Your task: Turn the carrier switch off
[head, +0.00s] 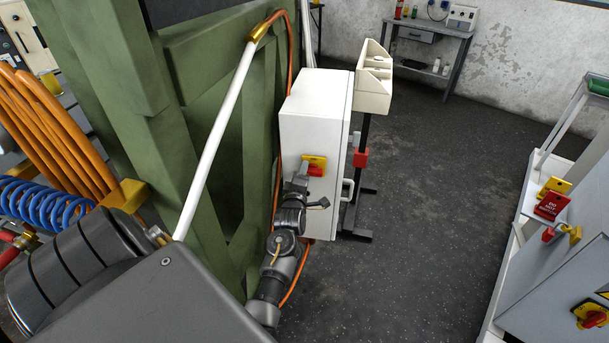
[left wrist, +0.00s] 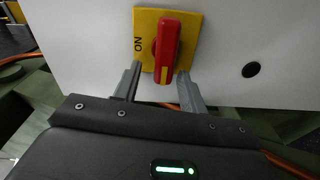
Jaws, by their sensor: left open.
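The carrier switch (head: 316,171) is a red rotary handle on a yellow plate, on the white cabinet's side. In the left wrist view the red handle (left wrist: 167,45) stands upright in the picture, with a yellow mark at its lower end. The word ON shows at the plate's left. My left gripper (left wrist: 160,70) is open, one finger on each side of the handle's lower end; I cannot tell whether they touch it. In the head view my left gripper (head: 302,176) is at the switch and partly covers it. My right gripper is not in view.
The white cabinet (head: 311,110) has a door handle on its right. A green frame (head: 225,110) stands close at its left, with an orange cable. A second red-and-yellow switch (head: 592,315) is on a grey cabinet at far right. The dark floor (head: 440,160) between is clear.

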